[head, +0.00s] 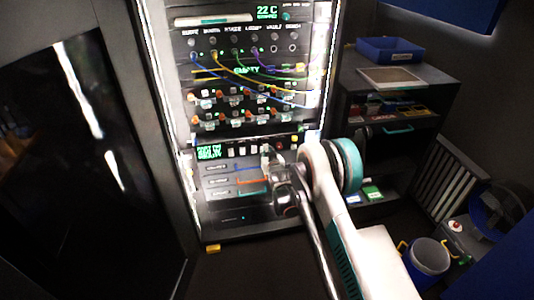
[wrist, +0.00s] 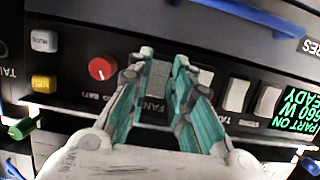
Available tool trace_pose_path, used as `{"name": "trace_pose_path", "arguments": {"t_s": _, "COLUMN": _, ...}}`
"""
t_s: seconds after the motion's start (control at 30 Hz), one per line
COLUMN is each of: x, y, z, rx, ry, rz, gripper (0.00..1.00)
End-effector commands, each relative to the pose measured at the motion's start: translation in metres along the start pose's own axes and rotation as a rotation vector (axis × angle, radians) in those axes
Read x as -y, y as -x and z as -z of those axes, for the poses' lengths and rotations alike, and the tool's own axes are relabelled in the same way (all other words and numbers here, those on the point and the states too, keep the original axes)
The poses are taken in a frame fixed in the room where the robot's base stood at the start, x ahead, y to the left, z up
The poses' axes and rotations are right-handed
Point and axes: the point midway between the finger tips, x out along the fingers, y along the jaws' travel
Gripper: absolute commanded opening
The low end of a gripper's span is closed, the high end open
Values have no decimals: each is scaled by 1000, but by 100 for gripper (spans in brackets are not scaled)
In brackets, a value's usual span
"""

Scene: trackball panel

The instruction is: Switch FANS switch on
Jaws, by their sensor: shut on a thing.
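The FANS switch (wrist: 158,85) is a pale grey rocker on the dark panel, with its partly covered FAN label beside it in the wrist view. My gripper (wrist: 157,68) has its two teal and grey fingers on either side of this rocker, shut on it. Whether the rocker is tipped on or off cannot be told. In the head view my gripper (head: 270,160) is at the right part of the lower panel (head: 222,215) and covers the switch there.
A red knob (wrist: 102,68) and yellow button (wrist: 43,84) lie left of my fingers in the wrist view. More white rockers (wrist: 236,95) and a green-lit display (wrist: 294,107) lie right. Patch cables (head: 240,72) hang above; a shelf unit (head: 400,75) stands right.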

Motion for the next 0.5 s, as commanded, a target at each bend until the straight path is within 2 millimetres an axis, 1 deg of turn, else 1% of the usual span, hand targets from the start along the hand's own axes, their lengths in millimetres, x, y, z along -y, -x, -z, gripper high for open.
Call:
{"name": "trace_pose_path", "arguments": {"t_s": 0.2, "x": 0, "y": -2, "z": -4, "rx": -116, "ry": 1, "rz": 0, "gripper": 0}}
{"name": "trace_pose_path", "arguments": {"t_s": 0.5, "x": 0, "y": -1, "z": -4, "rx": -133, "ry": 0, "rz": 0, "gripper": 0}}
